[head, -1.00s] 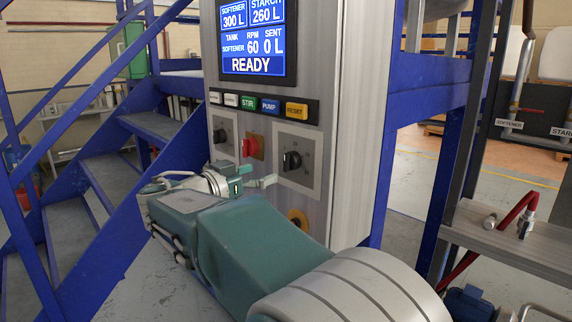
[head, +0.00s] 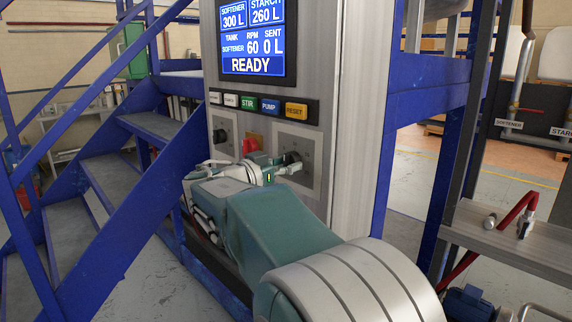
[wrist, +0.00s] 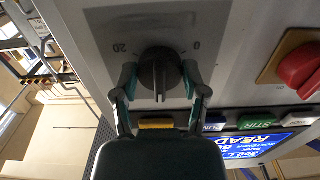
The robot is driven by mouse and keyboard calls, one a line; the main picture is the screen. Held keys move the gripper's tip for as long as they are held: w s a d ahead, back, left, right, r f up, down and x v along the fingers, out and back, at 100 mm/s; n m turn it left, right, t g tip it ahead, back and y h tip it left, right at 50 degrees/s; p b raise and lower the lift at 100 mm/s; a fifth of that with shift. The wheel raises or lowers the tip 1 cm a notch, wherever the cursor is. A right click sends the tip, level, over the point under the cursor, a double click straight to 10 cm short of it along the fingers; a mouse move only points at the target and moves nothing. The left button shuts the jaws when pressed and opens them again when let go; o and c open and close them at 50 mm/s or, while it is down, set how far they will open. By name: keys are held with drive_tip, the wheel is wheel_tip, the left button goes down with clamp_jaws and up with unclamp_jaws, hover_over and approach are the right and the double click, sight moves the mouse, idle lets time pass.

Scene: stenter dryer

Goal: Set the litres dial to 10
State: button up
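The litres dial is a round black knob with a raised grip bar on a grey plate (head: 312,146) at the right of the control panel. In the head view my gripper (head: 284,166) is at the dial and partly covers it. In the wrist view the dial (wrist: 158,68) sits between the two fingers of my gripper (wrist: 160,76), one on each side, with slight gaps beside the knob. The scale appears upside down there, with 20 at left and 0 at right. The bar stands roughly vertical in that view; its exact setting cannot be read.
A red switch (wrist: 300,66) on a yellow plate is beside the dial. A row of buttons, including yellow RESET (head: 296,110), lies above it. The screen (head: 252,40) reads READY, 0 L sent. Blue stairs (head: 90,180) rise at left; a metal step (head: 505,240) is at right.

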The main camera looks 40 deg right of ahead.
drive_tip(key=shift+n, duration=0.3)
drive_tip(key=o, duration=1.2)
drive_tip(key=shift+w+d, duration=0.1)
drive_tip(key=a, duration=0.8)
drive_tip(key=s+a, duration=0.1)
drive_tip(key=a, duration=0.3)
drive_tip(key=shift+a+f, duration=0.1)
